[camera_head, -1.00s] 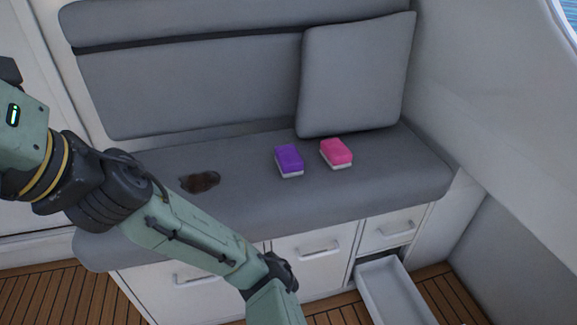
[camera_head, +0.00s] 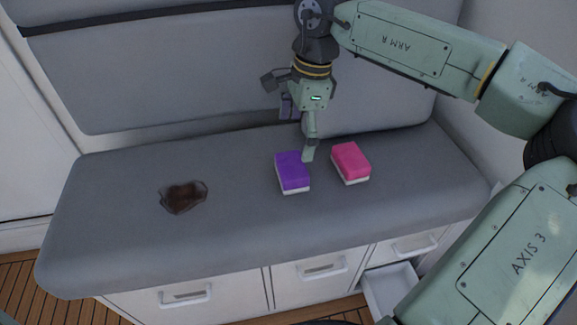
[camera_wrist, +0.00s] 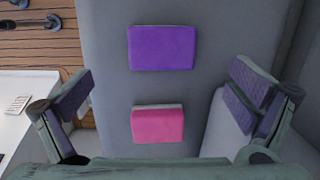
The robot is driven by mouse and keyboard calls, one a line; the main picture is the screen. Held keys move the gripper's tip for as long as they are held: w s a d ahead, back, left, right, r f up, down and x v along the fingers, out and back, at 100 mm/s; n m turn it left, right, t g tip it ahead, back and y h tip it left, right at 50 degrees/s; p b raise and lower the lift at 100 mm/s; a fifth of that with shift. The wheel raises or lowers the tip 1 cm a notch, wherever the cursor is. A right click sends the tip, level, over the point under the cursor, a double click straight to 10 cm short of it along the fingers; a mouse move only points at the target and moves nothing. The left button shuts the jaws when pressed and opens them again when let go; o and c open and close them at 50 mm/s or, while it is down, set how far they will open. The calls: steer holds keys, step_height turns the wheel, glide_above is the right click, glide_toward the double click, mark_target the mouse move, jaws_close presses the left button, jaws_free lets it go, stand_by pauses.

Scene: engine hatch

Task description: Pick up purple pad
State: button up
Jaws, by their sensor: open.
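The purple pad (camera_head: 292,171) lies on the grey bench seat, purple side up with a white underside. In the wrist view the purple pad (camera_wrist: 162,48) is at the upper middle, beyond the fingertips. My gripper (camera_head: 309,152) points down above the seat, just behind and to the right of the purple pad. In the wrist view my open gripper (camera_wrist: 163,95) has its two fingers wide apart at left and right, with nothing between them held. One finger is largely hidden in the head view.
A pink pad (camera_head: 350,161) lies right of the purple one; it also shows in the wrist view (camera_wrist: 158,125). A drawer (camera_head: 391,287) below stands open. The backrest is close behind my gripper.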

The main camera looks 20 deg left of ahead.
mark_target(292, 164)
steer(key=f, duration=0.4)
steer(key=shift+s+a+f, duration=0.2)
steer(key=shift+a+f, duration=0.1)
steer(key=shift+f, duration=0.05)
steer(key=shift+a+f+p, duration=0.15)
steer(key=shift+f+p, duration=0.1)
steer(key=shift+f, duration=1.1)
steer(key=shift+a+f+p, duration=0.1)
steer(key=shift+f+p, duration=0.15)
steer(key=shift+f, duration=1.1)
steer(key=shift+c, duration=0.2)
steer(key=c, duration=1.2)
steer(key=shift+r, duration=0.55)
steer(key=shift+s+d+r+b, duration=0.15)
steer(key=shift+s+r+b, duration=0.15)
steer(key=shift+r, duration=0.3)
steer(key=shift+s+d+r+b, duration=0.1)
steer(key=shift+s+r+b, duration=0.15)
steer(key=shift+r, duration=0.35)
steer(key=s+d, duration=0.1)
steer(key=s, duration=0.3)
steer(key=s+d+r+b, duration=0.1)
steer(key=s+d, duration=0.1)
steer(key=s, duration=0.3)
steer(key=s+d+b, duration=0.1)
steer(key=s+d, duration=0.1)
steer(key=s, duration=0.2)
steer(key=shift+s+d+r, duration=0.25)
steer(key=shift+s+r, duration=0.05)
steer(key=shift+s, duration=0.1)
